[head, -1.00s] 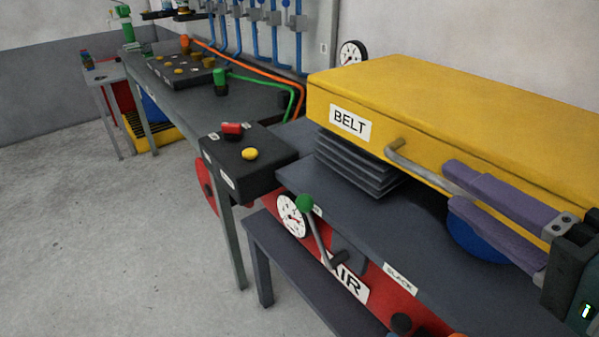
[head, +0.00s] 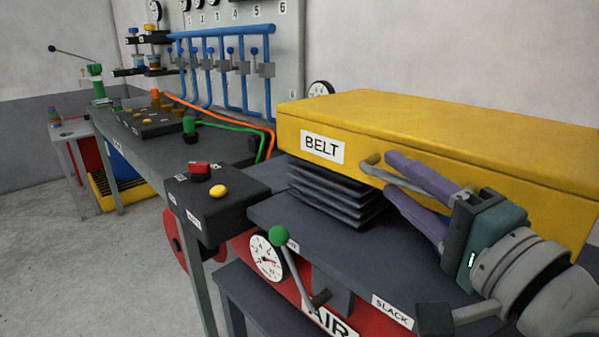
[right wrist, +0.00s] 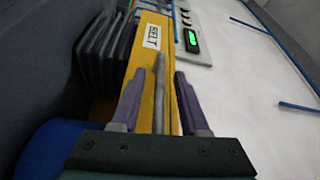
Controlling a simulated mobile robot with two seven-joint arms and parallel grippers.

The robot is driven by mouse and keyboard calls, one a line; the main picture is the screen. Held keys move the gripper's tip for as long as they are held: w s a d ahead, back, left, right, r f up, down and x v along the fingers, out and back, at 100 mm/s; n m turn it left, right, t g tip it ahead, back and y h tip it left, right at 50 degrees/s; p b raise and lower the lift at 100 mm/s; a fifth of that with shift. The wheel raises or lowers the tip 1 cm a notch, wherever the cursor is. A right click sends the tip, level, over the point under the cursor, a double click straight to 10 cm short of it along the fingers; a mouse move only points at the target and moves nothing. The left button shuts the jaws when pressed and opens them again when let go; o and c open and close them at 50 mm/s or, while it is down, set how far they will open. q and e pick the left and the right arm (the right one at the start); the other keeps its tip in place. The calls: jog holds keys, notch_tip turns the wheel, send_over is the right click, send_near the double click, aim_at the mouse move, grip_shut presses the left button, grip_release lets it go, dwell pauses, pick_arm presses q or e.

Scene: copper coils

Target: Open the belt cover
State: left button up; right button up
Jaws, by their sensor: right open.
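The yellow belt cover (head: 450,115), with a white BELT label (head: 322,147), lies flat above dark bellows plates (head: 335,195) in the head view. A grey bar handle (head: 372,160) sticks out along its front face. My right gripper (head: 389,174) is open, with one purple finger above the handle and one below it. In the right wrist view, the handle (right wrist: 160,85) runs between the two spread fingers (right wrist: 153,92), with a gap to each side. The cover (right wrist: 145,75) lies behind it. My left gripper is not in view.
Below the cover are a dark deck with a SLACK label (head: 393,311), a green-knobbed lever (head: 278,236) and a gauge (head: 266,256). A black box with red and yellow buttons (head: 218,191) stands to the left.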

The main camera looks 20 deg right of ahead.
jog(key=shift+w, duration=0.5)
grip_shut()
jog(key=shift+r, duration=0.1)
dwell(1.1)
